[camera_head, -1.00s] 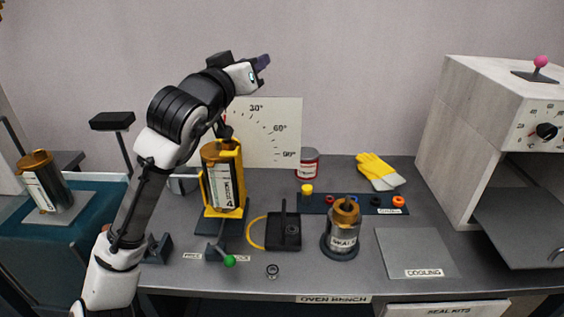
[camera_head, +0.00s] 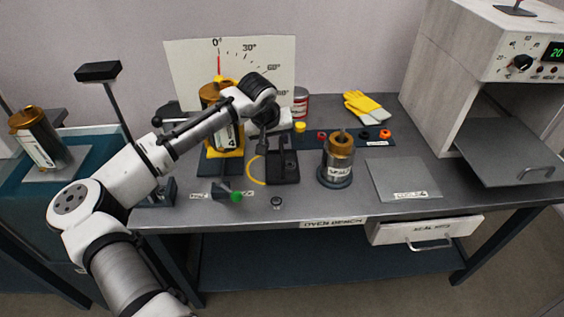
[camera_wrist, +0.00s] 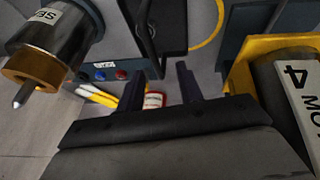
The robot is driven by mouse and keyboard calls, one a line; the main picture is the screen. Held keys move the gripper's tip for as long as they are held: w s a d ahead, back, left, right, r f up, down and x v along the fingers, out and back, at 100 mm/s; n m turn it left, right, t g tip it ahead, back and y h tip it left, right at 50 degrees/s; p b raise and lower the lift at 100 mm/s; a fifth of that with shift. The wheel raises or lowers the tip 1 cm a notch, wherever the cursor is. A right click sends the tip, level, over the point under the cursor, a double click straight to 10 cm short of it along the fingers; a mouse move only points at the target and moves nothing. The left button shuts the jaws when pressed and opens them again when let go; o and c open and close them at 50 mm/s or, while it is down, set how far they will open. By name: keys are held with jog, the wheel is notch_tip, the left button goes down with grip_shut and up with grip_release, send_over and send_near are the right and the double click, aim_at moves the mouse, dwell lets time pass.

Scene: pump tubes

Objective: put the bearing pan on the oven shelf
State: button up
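The bearing pan appears to be the dark square pan (camera_head: 290,172) on the bench, left of the labelled cylinder; a dark upright piece stands at its back. In the wrist view the pan (camera_wrist: 168,38) is at the top, beyond the fingertips. My gripper (camera_head: 264,128) is over the bench just behind and left of the pan, partly hidden by my own arm. In the wrist view my gripper (camera_wrist: 164,82) has its two fingers apart with nothing held. The oven (camera_head: 440,95) stands at right; a flat grey panel with a handle (camera_head: 505,150) extends from its opening.
A yellow-framed motor (camera_head: 222,140) stands close left of my gripper. A labelled cylinder with a brass top (camera_head: 338,160) stands right of the pan. A yellow cable loop (camera_head: 256,180) lies beside the pan. The cooling plate (camera_head: 402,178) is bare. Yellow gloves (camera_head: 362,105) lie behind.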

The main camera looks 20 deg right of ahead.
aim_at(281, 148)
jog(key=shift+s+d+p+x, duration=0.1)
jog(key=shift+p+x, duration=0.25)
jog(key=shift+x, duration=1)
jog(key=shift+s+d+p+x, duration=0.15)
jog(key=shift+p+x, duration=0.2)
jog(key=shift+x, duration=1)
jog(key=shift+s+d+p+x, duration=0.1)
jog(key=shift+p+x, duration=0.25)
jog(key=shift+x, duration=1)
jog(key=shift+c, duration=0.5)
grip_shut()
